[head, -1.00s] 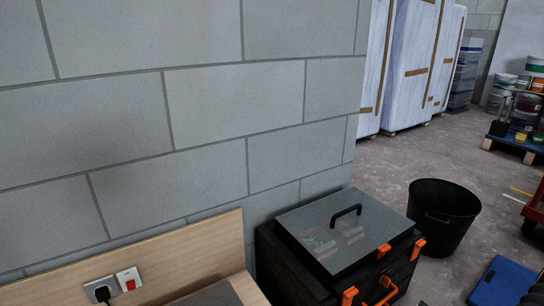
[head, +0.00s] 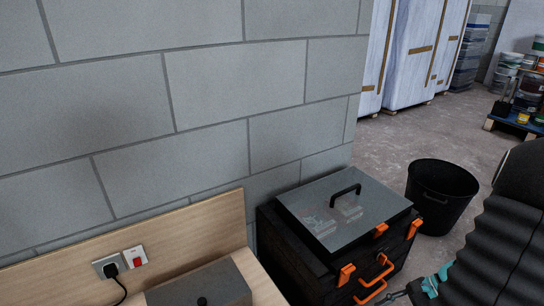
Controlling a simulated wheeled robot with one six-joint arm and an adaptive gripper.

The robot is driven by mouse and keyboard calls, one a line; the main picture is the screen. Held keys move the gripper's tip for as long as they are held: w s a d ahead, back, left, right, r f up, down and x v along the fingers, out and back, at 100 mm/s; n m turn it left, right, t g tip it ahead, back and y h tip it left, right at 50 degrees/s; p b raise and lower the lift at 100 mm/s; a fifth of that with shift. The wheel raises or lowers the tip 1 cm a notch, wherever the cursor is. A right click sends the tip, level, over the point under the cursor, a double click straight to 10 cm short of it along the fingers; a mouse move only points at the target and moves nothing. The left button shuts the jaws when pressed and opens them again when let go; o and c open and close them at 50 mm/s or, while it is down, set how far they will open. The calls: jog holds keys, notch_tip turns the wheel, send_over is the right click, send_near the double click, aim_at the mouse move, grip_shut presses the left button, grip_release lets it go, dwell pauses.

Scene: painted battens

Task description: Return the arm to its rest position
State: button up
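My arm shows at the right edge of the head view as a dark, ribbed sleeve with a bit of teal at its lower left. It covers part of the floor beside the black bucket.
A wooden bench back (head: 190,235) carries a socket with a plug (head: 110,267) and a red switch (head: 134,257). Wrapped stacks (head: 412,50) stand behind.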

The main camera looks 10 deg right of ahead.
jog(key=s+a+r+n+t+h+p, duration=0.1)
jog(key=a+r+n, duration=0.4)
jog(key=r, duration=0.6)
jog(key=a+r+n+t+h+p, duration=0.1)
jog(key=a+r+n+h+p, duration=0.3)
jog(key=r, duration=0.7)
jog(key=s+a+r+n+t+h+p, duration=0.1)
jog(key=a+r+n+t+h+p, duration=0.1)
jog(key=a+r+n, duration=0.5)
jog(key=a+r+h+p, duration=0.1)
jog(key=a+r, duration=0.2)
jog(key=r, duration=0.1)
jog(key=shift+s+a+n+h, duration=0.3)
jog(key=shift+a+n, duration=0.05)
jog(key=shift+n, duration=0.05)
